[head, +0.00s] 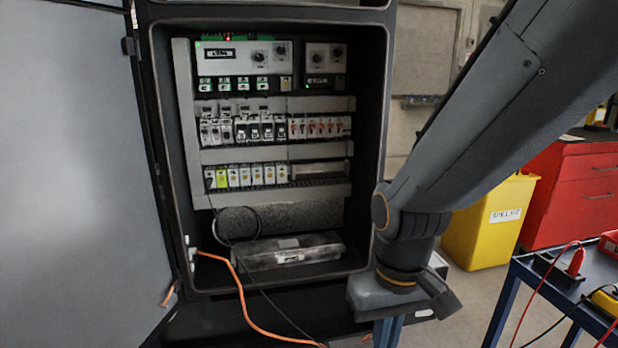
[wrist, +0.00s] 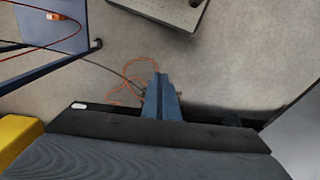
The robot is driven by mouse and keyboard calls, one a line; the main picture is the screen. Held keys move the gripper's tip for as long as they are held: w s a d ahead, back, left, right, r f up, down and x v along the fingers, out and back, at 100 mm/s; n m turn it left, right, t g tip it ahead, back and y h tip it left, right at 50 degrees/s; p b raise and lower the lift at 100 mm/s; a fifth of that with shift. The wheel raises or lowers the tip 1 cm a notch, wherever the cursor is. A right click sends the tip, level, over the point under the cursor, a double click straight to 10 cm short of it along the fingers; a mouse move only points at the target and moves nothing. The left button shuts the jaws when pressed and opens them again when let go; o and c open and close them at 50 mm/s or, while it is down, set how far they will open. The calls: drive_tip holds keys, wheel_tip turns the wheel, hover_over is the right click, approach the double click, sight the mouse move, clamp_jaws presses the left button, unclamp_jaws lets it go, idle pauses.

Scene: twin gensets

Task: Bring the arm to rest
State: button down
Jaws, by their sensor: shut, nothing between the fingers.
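My arm crosses the right half of the head view, with its wrist in front of the right edge of an open control cabinet (head: 370,130). My gripper (head: 387,335) hangs below the wrist and points down, its tips cut off near the lower edge of the picture. In the wrist view my gripper (wrist: 161,80) shows as two blue fingers lying together, shut and empty. The floor and loose cables lie beyond the fingertips. Nothing is seen touching them.
The cabinet door (head: 75,170) stands open at left. An orange cable (head: 240,290) and a black cable run out of the cabinet. A yellow bin (head: 485,225), a red tool cabinet (head: 580,190) and a blue table (head: 535,285) with test leads stand at right.

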drive_tip(key=s+d+r+m+p, duration=0.1)
drive_tip(key=d+r+m+p, duration=0.1)
drive_tip(key=d+r+p, duration=0.5)
drive_tip(key=shift+s+d+r+p, duration=0.3)
drive_tip(key=shift+r+p, duration=0.55)
drive_tip(key=shift+p, duration=0.4)
idle(0.5)
